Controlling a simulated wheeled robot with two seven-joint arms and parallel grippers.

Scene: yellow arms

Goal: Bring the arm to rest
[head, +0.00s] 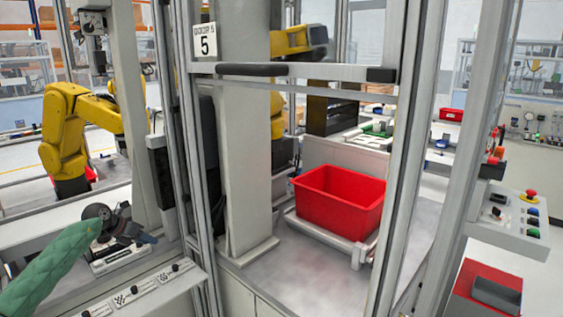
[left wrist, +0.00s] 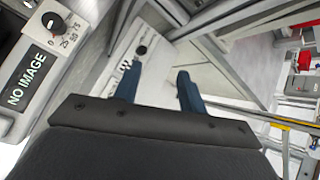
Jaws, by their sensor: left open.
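My left arm (head: 52,270), in a green sleeve, comes in from the lower left of the head view. My left gripper (head: 138,228) is at its end, dark, above a grey ledge with small panels. In the left wrist view the left gripper (left wrist: 157,80) shows two blue fingers spread apart with nothing between them. A pale panel with a black knob lies beyond the fingers. My right gripper is in neither view.
Grey frame posts (head: 185,140) and a horizontal bar (head: 300,71) stand right of my left gripper. A red bin (head: 340,204) sits behind them. Yellow robot arms (head: 68,140) are at the back. A control box (head: 512,222) with buttons is at right.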

